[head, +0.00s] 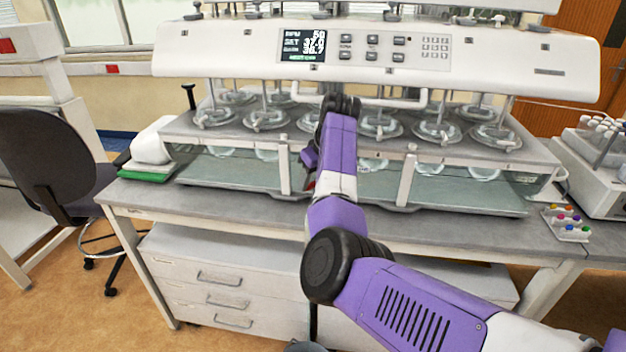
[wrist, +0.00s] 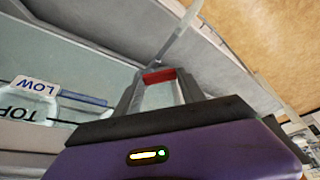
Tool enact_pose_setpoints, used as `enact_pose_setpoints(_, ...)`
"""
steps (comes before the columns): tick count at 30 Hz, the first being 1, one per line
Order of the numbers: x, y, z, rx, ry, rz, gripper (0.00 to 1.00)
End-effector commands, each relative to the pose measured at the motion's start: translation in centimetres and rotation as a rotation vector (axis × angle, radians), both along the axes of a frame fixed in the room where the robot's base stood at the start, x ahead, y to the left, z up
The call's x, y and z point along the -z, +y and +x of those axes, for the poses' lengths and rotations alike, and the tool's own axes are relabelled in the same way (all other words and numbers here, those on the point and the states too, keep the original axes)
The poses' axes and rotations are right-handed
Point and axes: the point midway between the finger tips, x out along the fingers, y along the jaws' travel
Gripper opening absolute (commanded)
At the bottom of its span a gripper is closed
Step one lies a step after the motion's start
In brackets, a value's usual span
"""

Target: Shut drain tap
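In the wrist view my gripper (wrist: 160,76) points at the lower front edge of the bath, its two dark fingers apart. A short red bar (wrist: 158,77), which looks like the drain tap's lever, spans the gap at the fingertips. I cannot tell whether the fingers touch it. In the head view a small red spot (head: 311,186) shows just below my wrist, by the bath's front; the tap body and the fingers are mostly hidden by my arm there.
The dissolution tester (head: 480,55) stands on the grey bench (head: 250,218), with its glass-fronted water bath (head: 230,178) below. In the wrist view a LOW label (wrist: 36,86) is at left. Drawers (head: 215,290) sit under the bench. A tray of coloured vials (head: 567,225) is at right.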

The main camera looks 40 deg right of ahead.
Motion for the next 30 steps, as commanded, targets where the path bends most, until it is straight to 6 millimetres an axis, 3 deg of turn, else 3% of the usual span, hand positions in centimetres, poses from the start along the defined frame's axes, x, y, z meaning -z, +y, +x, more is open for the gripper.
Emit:
enact_pose_setpoints(1,-0.01,0.01,0.0,0.0,0.0,0.0,0.16)
enact_pose_setpoints(3,-0.01,0.01,0.0,0.0,0.0,0.0,0.07)
enact_pose_setpoints(14,-0.11,0.1,0.06,0.076,0.003,0.0,0.07)
enact_pose_setpoints(30,-0.11,0.26,0.85,0.506,0.002,-0.002,0.07)
